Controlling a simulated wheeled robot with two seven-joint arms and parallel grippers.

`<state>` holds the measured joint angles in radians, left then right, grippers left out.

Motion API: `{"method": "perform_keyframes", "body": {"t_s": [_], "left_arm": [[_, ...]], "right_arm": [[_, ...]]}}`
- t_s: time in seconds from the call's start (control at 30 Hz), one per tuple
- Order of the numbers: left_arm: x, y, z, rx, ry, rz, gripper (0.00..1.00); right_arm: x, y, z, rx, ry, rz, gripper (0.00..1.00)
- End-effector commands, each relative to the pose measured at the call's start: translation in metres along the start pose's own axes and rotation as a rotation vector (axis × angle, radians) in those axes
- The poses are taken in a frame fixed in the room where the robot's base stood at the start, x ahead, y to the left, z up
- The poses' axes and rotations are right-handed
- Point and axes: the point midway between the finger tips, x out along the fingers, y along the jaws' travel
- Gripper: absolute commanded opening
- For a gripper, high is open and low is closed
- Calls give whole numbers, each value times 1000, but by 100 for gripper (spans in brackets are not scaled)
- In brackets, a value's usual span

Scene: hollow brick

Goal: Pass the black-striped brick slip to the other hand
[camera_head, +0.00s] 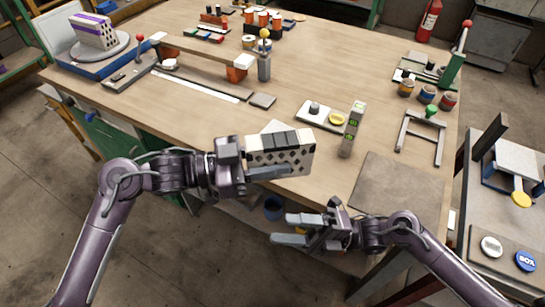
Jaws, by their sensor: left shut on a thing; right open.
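The brick slip (299,159) is a pale block with black stripes on top and a dark dotted pattern on its side. My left gripper (268,159) is shut on it from the left and holds it over the table's front edge. Part of the slip is hidden by the fingers. My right gripper (291,228) is open and empty, lower and in front of the table edge, with its fingers pointing left. It is apart from the slip.
The wooden table (320,60) has a grey mat (398,192) at its front right. A grey post with green marks (352,130) stands close right of the slip. A purple-striped brick (93,31) sits on a round stand at back left. A side bench (505,215) is at right.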

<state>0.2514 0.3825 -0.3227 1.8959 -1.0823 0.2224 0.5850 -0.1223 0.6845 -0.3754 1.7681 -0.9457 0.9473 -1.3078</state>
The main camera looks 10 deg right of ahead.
Motion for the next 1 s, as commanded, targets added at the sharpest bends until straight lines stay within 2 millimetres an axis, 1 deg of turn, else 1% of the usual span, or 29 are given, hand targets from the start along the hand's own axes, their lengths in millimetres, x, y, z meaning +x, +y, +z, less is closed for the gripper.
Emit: {"method": "perform_keyframes", "body": {"t_s": [0.03,0.07,0.1,0.17,0.2,0.27,0.3,0.37,0.4,0.47,0.5,0.57,0.6,0.67,0.7,0.77,0.8,0.87,0.9,0.97,1.0], "left_arm": [[0,0,-1,1,2,0,2],[0,0,-1,1,2,0,2],[0,0,-1,1,2,0,2],[0,0,-1,1,2,0,2],[0,0,-1,1,2,0,2],[0,0,-1,1,2,0,2],[0,0,-1,1,2,0,2],[0,0,-1,1,2,0,2],[0,0,-1,1,2,0,2],[0,0,-1,1,2,0,2],[0,0,-1,1,2,0,2],[0,0,-1,1,2,0,2],[0,0,-1,1,2,0,2],[0,0,-1,1,2,0,2],[0,0,-1,1,2,0,2],[0,0,-1,1,2,0,2],[0,0,-1,1,2,0,2],[0,0,-1,1,2,0,2],[0,0,-1,1,2,0,2],[0,0,-1,1,2,0,2],[0,0,-1,1,2,0,2]], "right_arm": [[12,-8,-2,144,-28,39,57],[17,-14,-1,236,-52,56,57],[20,-27,6,359,-105,70,57],[11,-56,27,501,-224,65,57],[2,-72,39,552,-294,52,57],[-14,-97,55,613,-398,31,57],[-26,-113,64,649,-466,17,57],[-45,-138,75,702,-570,-2,57],[-58,-155,81,740,-637,-13,57],[-79,-181,88,797,-741,-29,57],[-93,-197,90,835,-809,-37,57],[-115,-222,92,894,-912,-49,57],[-130,-238,91,934,-980,-56,57],[-152,-262,87,993,-1081,-64,57],[-166,-278,83,1032,-1149,-69,57],[-188,-301,74,1092,-1251,-76,57],[-202,-316,66,1131,-1319,-80,57],[-223,-338,52,1190,-1420,-85,57],[-236,-352,41,1228,-1488,-89,57],[-255,-372,22,1284,-1588,-91,57],[-267,-384,9,1319,-1656,-94,57]]}}
